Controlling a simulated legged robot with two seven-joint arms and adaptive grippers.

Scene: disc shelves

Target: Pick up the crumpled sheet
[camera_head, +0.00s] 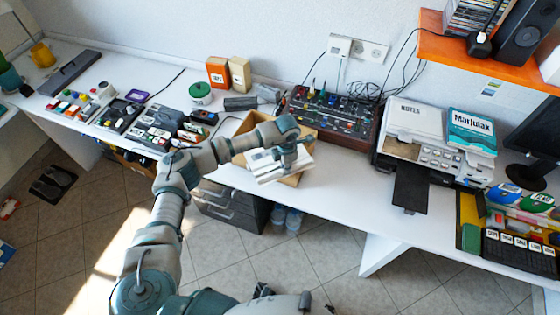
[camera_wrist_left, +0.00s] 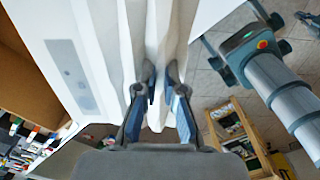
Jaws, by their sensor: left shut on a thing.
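The crumpled sheet (camera_head: 268,165) is white and folded, with grey printed marks. It hangs over the open cardboard box near the table's front edge in the head view. My left gripper (camera_head: 290,160) is shut on it. In the left wrist view the sheet (camera_wrist_left: 112,45) fills the upper left, and its folds run down between the two fingers of my left gripper (camera_wrist_left: 163,90). The sheet hides part of the box. Dark parts at the bottom edge of the head view may belong to my right gripper, but its jaws do not show clearly.
The cardboard box (camera_head: 246,124) stands behind and below the sheet. A mixer (camera_head: 335,117) and a printer (camera_head: 420,140) stand to its right. A green tin (camera_head: 201,92) and small devices stand to the left.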

